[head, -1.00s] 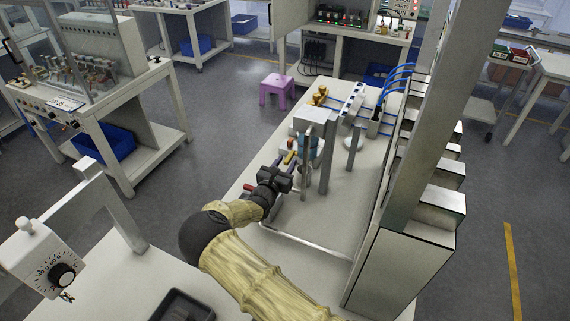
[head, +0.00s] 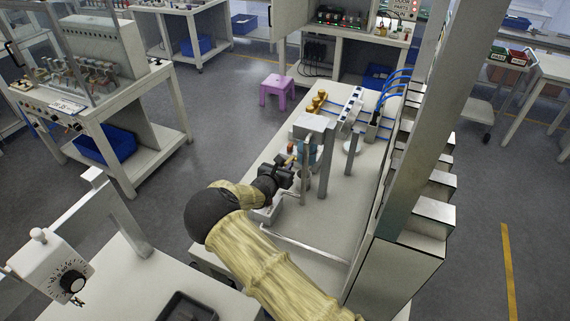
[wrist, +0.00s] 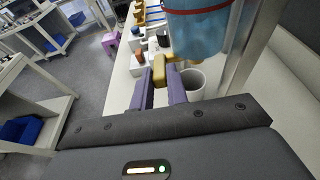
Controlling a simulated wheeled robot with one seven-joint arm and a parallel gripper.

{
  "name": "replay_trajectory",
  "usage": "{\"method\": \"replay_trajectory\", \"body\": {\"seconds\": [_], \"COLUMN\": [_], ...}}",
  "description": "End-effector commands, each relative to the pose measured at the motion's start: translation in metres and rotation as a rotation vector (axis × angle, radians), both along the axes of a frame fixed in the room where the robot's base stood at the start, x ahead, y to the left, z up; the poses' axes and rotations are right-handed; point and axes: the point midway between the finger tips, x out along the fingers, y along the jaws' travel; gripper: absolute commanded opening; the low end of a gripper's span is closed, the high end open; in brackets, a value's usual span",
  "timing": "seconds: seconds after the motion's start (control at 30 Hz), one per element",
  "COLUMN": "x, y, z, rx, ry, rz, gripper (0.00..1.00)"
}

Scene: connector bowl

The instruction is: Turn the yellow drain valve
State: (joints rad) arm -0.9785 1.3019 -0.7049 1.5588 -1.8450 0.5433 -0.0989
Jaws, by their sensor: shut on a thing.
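The yellow drain valve (wrist: 190,78) shows in the wrist view just below a blue translucent bowl (wrist: 195,32) with a red band. My gripper (wrist: 160,76) has its two purple fingers shut on the valve, one on each side of the yellow part. The fingers hide some of it. In the head view my gripper (head: 290,178) is at the bowl's stand, and the blue bowl (head: 307,154) shows partly behind metal posts. I cannot make out the valve clearly there. A white cup (wrist: 194,84) stands below the bowl, close by the right finger.
Upright metal posts (head: 327,160) stand right beside my gripper. A tall column with box units (head: 425,220) lines the bench's right side. A purple stool (head: 277,92) stands on the floor beyond. Bare bench top (head: 335,222) lies right of my arm.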

Motion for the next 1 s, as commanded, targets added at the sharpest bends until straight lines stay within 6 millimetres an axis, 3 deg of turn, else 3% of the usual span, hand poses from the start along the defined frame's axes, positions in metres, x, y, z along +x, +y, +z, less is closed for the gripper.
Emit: {"method": "replay_trajectory", "body": {"seconds": [0.1,0.4,0.9,0.93,1.0], "x": [0.0026,0.0059,0.0064,0.0064,0.0064], "y": [-0.0002,-0.0014,-0.0011,-0.0011,-0.0012], "z": [0.0107,0.0153,0.0143,0.0143,0.0143], "rx": [0.032,0.073,0.082,0.082,0.082], "ry": [0.073,0.198,0.225,0.225,0.225], "rz": [0.0,0.001,0.002,0.002,0.002], "gripper": [0.0,0.0,0.0,0.17,0.31]}}
